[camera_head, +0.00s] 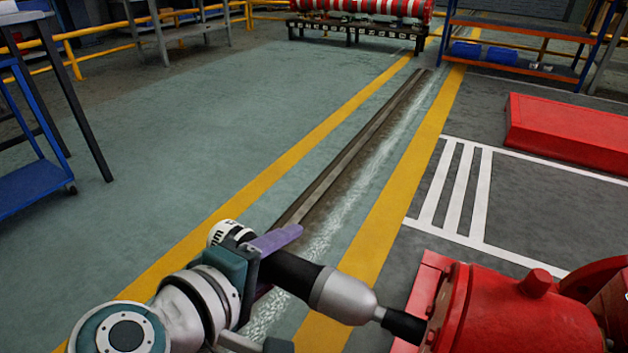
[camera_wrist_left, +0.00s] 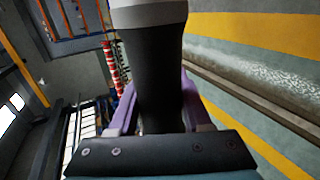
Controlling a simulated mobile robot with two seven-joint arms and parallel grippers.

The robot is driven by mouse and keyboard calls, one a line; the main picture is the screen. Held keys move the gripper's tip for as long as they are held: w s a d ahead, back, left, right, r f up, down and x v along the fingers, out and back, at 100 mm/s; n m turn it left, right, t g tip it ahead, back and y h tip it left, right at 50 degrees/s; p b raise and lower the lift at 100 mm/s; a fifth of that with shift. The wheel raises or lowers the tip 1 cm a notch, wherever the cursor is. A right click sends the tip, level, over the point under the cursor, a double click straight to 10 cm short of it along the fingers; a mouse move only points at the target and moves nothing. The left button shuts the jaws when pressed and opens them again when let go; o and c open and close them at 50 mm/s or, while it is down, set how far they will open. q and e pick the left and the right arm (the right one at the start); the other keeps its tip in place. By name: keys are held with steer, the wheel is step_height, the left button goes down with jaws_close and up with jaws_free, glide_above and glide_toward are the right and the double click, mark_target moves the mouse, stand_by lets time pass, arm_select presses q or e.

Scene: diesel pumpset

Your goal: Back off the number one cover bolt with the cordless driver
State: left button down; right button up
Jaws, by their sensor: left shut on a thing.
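My left gripper (camera_head: 268,258) comes in at the lower middle of the head view. Its purple fingers are shut on the cordless driver (camera_head: 343,296), which has a dark body, a grey nose and a black socket end. The driver points right and slightly down, its socket end at the left side of the red pumpset (camera_head: 515,315). I cannot tell whether the socket touches it. The number one cover bolt cannot be made out. In the left wrist view the driver's dark body (camera_wrist_left: 162,75) stands between the purple fingers (camera_wrist_left: 160,112). My right gripper is out of view.
A red block (camera_head: 570,133) lies on the floor at the right. A blue cart (camera_head: 30,185) stands at the left, and a blue and orange rack (camera_head: 515,62) at the back. The floor between the yellow lines is clear apart from a long channel.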

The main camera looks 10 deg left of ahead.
arm_select(q)
steer(key=shift+s+d, duration=0.2)
steer(key=shift+d, duration=0.45)
stand_by(2.2)
steer(key=shift+w+a, duration=0.1)
steer(key=shift+a, duration=0.05)
stand_by(1.2)
steer(key=shift+w+a, duration=0.15)
steer(key=shift+a, duration=0.4)
steer(key=shift+w+a+r, duration=0.1)
steer(key=shift+w+a, duration=0.25)
steer(key=shift+a, duration=0.55)
steer(key=shift+w+a, duration=0.3)
steer(key=shift+a, duration=0.6)
